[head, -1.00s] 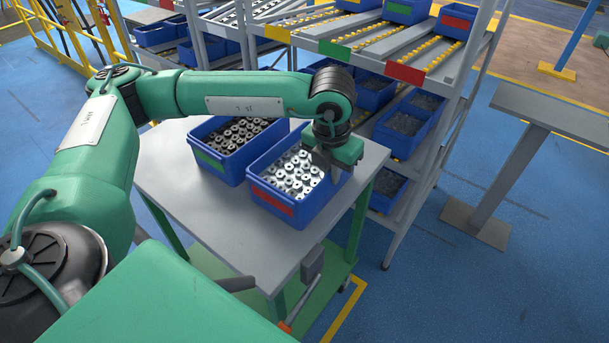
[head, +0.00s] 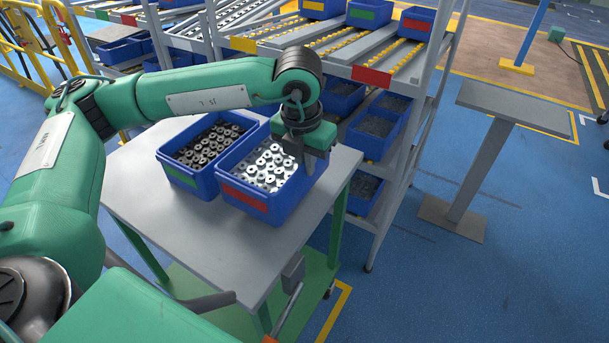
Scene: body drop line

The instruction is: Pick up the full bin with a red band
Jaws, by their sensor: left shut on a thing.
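The blue bin with a red band (head: 243,199) is full of pale metal ring-shaped parts. It is over the right half of the grey table (head: 190,236) and looks level. My left gripper (head: 308,164) points down at the bin's right end and is shut on its rim there; the fingertips are partly hidden. The bin seems slightly above the tabletop, but I cannot make out a clear gap under it. My right gripper is not in view.
A blue bin with a green band (head: 178,174), full of darker parts, stands close on the left. A flow rack (head: 373,77) with more blue bins is right behind the table. A grey stand (head: 470,170) is at right, with open blue floor around it.

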